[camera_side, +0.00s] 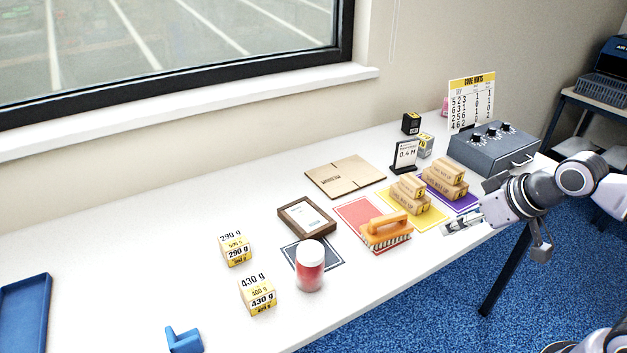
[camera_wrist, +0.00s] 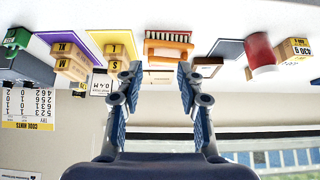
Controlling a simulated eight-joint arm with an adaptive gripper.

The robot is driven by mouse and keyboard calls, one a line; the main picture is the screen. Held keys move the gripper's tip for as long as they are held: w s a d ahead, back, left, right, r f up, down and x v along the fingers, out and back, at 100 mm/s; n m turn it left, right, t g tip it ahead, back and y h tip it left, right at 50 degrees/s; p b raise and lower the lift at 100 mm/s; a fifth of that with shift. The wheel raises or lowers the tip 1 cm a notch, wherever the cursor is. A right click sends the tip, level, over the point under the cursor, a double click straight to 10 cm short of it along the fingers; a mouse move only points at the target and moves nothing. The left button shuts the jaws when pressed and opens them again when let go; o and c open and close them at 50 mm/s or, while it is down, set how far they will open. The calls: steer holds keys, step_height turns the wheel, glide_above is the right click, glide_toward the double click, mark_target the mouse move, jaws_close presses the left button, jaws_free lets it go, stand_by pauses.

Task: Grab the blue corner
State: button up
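The blue corner (camera_side: 184,341), a small L-shaped blue piece, lies on the white table at the bottom edge of the side view, partly cut off by the frame. I do not make it out in the wrist view. My gripper (camera_side: 462,227) is over the table's front right edge, far to the right of the blue corner. In the wrist view my gripper (camera_wrist: 158,76) has its two fingers apart with nothing held between them.
A blue tray (camera_side: 25,312) lies at the far left. A red jar (camera_side: 310,268), weight boxes (camera_side: 257,296), a wooden frame (camera_side: 306,222) and an orange brush (camera_side: 386,230) stand between my gripper and the corner. The table's left middle is clear.

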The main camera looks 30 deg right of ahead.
steer(key=w+a+r+n+g+y, duration=0.1)
steer(key=w+a+r+n+g, duration=0.1)
steer(key=w+a+r+n, duration=0.65)
steer(key=w+a+n+g+y, duration=0.15)
steer(key=w+a, duration=0.45)
steer(key=a, duration=0.8)
steer(key=n+g+h, duration=0.3)
steer(key=n+g, duration=0.1)
steer(key=n, duration=0.4)
glide_toward(183, 342)
steer(key=shift+d+y, duration=0.25)
steer(key=shift+d, duration=0.05)
steer(key=shift+s+f, duration=0.1)
steer(key=shift+f, duration=0.25)
step_height(183, 342, down, 10)
steer(key=shift+c, duration=0.3)
